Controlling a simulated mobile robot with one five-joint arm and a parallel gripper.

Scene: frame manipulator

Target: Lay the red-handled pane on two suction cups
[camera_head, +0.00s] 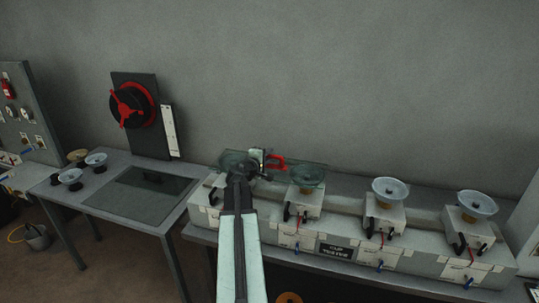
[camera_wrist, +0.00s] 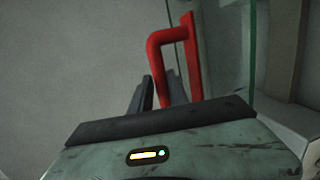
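The clear greenish pane (camera_head: 281,177) lies roughly flat over the two left suction cups, and I cannot tell whether it touches them. The cups show through the glass: the second cup (camera_head: 306,176) at the pane's right part, and the left cup (camera_head: 233,161) partly behind my arm. The pane's red handle (camera_head: 278,162) is at its middle; it also shows in the wrist view (camera_wrist: 157,50). My gripper (camera_head: 260,159) is at the handle. In the wrist view its dark fingers (camera_wrist: 160,90) sit close on both sides of one handle leg and look shut on it.
Two more pale cups, the third (camera_head: 390,188) and fourth (camera_head: 477,204), stand bare to the right on the bench (camera_head: 350,246). A side table (camera_head: 115,208) on the left holds small cups and a dark panel. A red wheel (camera_head: 133,104) stands behind it.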

